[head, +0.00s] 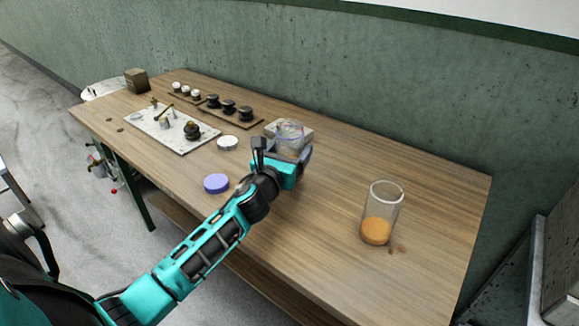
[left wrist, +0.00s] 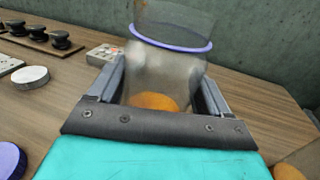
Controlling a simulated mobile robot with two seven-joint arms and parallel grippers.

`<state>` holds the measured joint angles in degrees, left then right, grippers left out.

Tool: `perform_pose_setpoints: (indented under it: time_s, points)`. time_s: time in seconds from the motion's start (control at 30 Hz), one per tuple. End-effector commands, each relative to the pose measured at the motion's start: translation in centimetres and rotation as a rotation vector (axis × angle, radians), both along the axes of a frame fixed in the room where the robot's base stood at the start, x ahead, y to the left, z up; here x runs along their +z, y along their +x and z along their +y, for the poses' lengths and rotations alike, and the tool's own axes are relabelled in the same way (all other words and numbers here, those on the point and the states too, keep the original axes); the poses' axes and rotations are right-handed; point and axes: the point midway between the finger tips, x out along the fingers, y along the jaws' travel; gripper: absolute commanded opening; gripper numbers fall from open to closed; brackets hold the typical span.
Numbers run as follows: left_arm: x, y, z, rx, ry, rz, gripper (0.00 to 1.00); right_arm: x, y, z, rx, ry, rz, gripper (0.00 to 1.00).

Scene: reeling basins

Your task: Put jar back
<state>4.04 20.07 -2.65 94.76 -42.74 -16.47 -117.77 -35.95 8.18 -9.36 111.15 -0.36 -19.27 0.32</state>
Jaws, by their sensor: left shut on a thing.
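A clear jar (head: 289,131) with a blue-purple ring is between the fingers of my left gripper (head: 283,158), towards the back middle of the table. In the left wrist view the jar (left wrist: 165,70) is upright between both fingers, with something orange low inside. My left gripper (left wrist: 165,98) is shut on it. The gripper hides the jar's base in the head view, so I cannot tell whether it touches the table. A second clear jar (head: 384,200) with orange contents stands open on the right. A purple lid (head: 216,183) and a white lid (head: 227,142) lie left of the gripper. My right gripper is not in view.
A pale block (head: 272,127) is close behind the held jar. A white board (head: 158,130) with small parts and trays of dark knobs (head: 228,106) fill the table's left. The table (head: 325,210) between the jars is bare.

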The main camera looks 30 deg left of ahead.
Motion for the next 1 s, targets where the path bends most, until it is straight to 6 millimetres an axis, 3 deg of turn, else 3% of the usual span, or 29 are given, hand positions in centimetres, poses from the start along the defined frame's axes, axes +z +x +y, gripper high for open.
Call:
perform_pose_setpoints:
  time_s: [0.3, 0.77, 0.8, 1.0]
  points:
    - [-3.8, 0.0, 0.0, 0.001, -0.003, -0.001, 0.37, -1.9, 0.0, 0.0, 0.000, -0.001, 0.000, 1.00]
    - [-4.4, 0.0, 0.0, 0.000, 0.001, -0.002, 0.37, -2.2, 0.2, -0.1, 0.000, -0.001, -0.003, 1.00]
    - [-4.4, 0.0, 0.0, 0.000, 0.001, 0.000, 0.80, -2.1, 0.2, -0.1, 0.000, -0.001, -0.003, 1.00]
    - [-4.4, 0.0, 0.0, 0.000, 0.000, 0.001, 0.99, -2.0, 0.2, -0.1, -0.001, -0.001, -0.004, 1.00]
